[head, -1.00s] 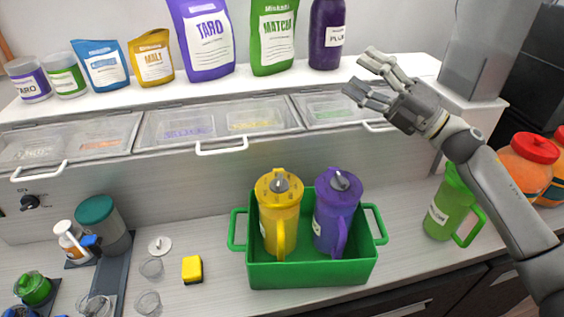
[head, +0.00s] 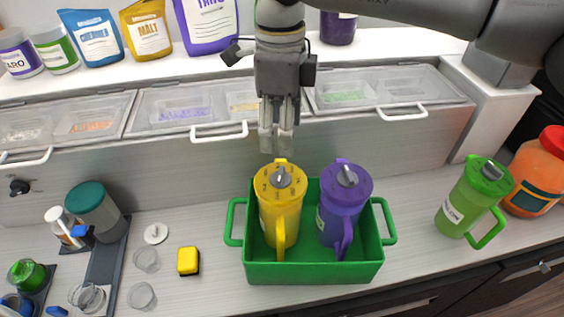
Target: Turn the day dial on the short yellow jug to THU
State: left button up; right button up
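The yellow jug (head: 277,212) stands upright in the left half of a green crate (head: 313,272), its handle facing me. Its round yellow lid carries a dial with a grey knob (head: 281,177) and small dark markings around it, too small to read. My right gripper (head: 276,142) points down just above and behind the lid in the picture, apart from the knob as far as I can see. Its two fingers are close together with a thin gap and hold nothing. My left gripper is not in view.
A purple jug (head: 340,208) stands close beside the yellow one in the crate. A green jug (head: 466,205) stands on the counter to the right. A yellow sponge (head: 188,261) and clear cups (head: 141,296) lie left of the crate. Lidded bins (head: 187,108) line the back.

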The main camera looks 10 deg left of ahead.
aim_at(280, 173)
notch_tip(280, 173, down, 9)
jog(key=p, duration=0.3)
jog(key=shift+s+f+p, duration=0.1)
jog(key=shift+f+p, duration=0.05)
jog(key=shift+p, duration=0.2)
jog(key=shift+f, duration=0.45)
jog(key=shift+c, duration=0.4)
jog(key=c, duration=0.9)
jog(key=shift+c, duration=0.2)
